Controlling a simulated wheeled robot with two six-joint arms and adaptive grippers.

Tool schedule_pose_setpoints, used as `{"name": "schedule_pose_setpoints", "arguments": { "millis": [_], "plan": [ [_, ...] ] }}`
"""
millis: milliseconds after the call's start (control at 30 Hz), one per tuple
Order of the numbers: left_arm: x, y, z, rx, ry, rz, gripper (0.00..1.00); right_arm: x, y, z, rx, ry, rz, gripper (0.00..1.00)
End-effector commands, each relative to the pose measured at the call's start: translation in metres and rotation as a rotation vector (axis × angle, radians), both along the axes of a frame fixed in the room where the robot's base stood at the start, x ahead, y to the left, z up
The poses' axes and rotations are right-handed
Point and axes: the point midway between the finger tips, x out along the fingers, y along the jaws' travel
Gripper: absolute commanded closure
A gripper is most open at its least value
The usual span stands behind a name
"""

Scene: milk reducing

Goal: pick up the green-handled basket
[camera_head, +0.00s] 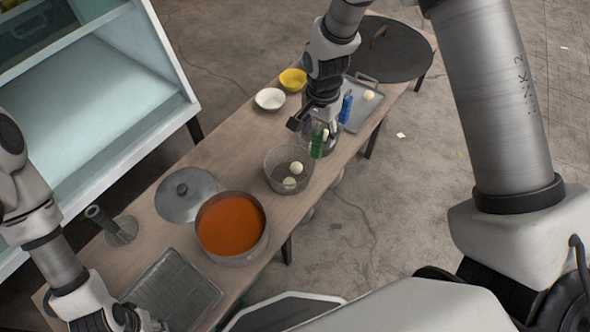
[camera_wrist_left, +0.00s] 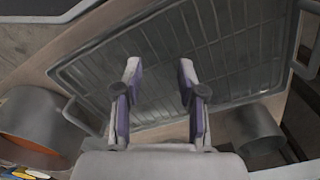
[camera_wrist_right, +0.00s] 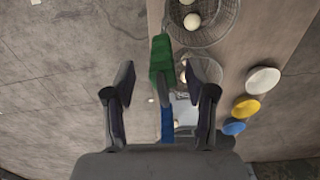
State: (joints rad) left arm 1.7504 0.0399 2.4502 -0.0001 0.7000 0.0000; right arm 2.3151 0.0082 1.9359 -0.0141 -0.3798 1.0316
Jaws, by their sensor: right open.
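A green handle (camera_wrist_right: 161,60) stands up between the spread fingers of my right gripper (camera_head: 312,122) in the right wrist view, not gripped. The handle also shows in the head view (camera_head: 317,143). A wire basket (camera_head: 287,171) with two pale balls stands beside it on the table. A second basket with a ball is partly hidden under my right gripper, so I cannot tell surely which one bears the handle. My left gripper (camera_wrist_left: 159,80) is open and empty above a wire rack tray (camera_wrist_left: 205,50).
A pot of orange liquid (camera_head: 231,225) and a grey lid (camera_head: 186,193) stand nearer. A blue handle (camera_head: 346,106) and a metal tray (camera_head: 365,92) lie beyond the green handle. White (camera_head: 270,99) and yellow (camera_head: 293,79) bowls stand along the left edge.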

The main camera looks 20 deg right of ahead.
Motion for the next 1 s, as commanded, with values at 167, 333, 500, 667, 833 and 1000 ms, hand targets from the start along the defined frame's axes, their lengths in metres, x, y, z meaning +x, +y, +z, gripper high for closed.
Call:
{"name": "schedule_pose_setpoints", "arguments": {
  "millis": [167,333,500,667,833,1000],
  "plan": [
    [0.000,0.000,-0.018,0.000,0.000,0.000,0.60,0.001,0.003,-0.037,0.000,0.002,0.000,0.44],
    [0.000,0.000,-0.017,0.000,0.000,0.000,0.60,0.002,0.003,-0.042,0.000,-0.001,0.000,0.44],
    [0.000,0.000,-0.017,0.000,0.000,0.000,0.60,0.002,0.003,-0.041,0.000,-0.001,0.000,0.69],
    [0.000,0.000,-0.017,0.000,0.000,0.000,0.60,0.002,0.003,-0.041,-0.001,-0.001,0.000,1.00],
    [0.000,0.000,-0.017,0.000,0.000,0.000,0.60,0.002,0.003,-0.041,0.000,-0.001,-0.001,1.00],
    [0.000,0.000,-0.013,0.000,0.000,0.000,0.60,0.002,0.003,-0.033,-0.001,-0.003,0.000,1.00]
  ]
}}
